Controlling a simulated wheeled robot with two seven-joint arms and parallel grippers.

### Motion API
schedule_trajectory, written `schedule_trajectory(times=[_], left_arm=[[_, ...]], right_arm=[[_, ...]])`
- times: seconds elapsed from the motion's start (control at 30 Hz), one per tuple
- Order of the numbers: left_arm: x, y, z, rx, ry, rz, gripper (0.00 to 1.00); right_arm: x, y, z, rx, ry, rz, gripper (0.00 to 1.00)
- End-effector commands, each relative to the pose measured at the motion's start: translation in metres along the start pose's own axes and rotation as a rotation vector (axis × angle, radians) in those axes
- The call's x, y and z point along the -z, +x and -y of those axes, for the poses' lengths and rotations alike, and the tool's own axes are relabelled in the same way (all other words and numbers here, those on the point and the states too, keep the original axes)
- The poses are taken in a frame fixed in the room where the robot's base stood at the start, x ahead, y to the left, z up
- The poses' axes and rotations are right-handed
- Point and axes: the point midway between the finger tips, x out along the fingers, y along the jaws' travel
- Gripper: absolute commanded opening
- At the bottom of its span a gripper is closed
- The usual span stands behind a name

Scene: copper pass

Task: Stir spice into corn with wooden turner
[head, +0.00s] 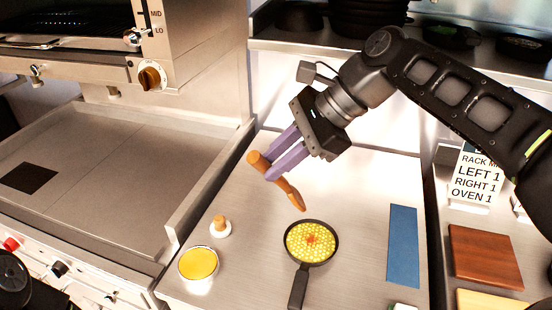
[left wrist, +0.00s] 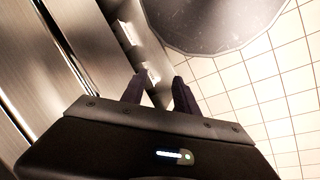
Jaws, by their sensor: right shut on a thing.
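A small black pan (head: 333,254) with yellow corn (head: 300,247) stands on the steel counter in the head view, its handle toward the front. Red-orange spice (head: 312,240) lies in a patch on the middle of the corn. My right gripper (head: 268,168) is shut on the wooden turner (head: 287,191) and holds it tilted above the counter, behind the pan. The turner's lower end is near the pan's back rim and looks apart from the corn. My left gripper (left wrist: 160,92) shows in the left wrist view, its two fingers apart with nothing between them.
A bowl of yellow contents (head: 198,264) and a small white holder with a wooden knob (head: 220,227) stand left of the pan. A blue mat (head: 403,246) lies to the right, with a brown board (head: 485,256) beyond it. A flat griddle (head: 100,170) fills the left.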

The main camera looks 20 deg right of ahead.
Motion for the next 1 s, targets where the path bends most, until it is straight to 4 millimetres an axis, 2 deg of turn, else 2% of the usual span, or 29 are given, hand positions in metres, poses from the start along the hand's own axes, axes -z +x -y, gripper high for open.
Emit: schedule_trajectory(times=[0.27, 0.7, 1.0], left_arm=[[0.001, 0.007, 0.002, -0.001, 0.001, -0.002, 0.36], [0.006, 0.043, 0.012, -0.014, 0.010, -0.013, 0.36], [0.007, 0.043, 0.012, -0.016, 0.011, -0.014, 0.36]], right_arm=[[0.005, 0.006, -0.002, 0.000, 0.000, 0.000, 0.00], [0.029, 0.037, -0.014, 0.000, 0.000, 0.000, 0.00], [0.029, 0.038, -0.014, 0.000, 0.000, 0.000, 0.00]])
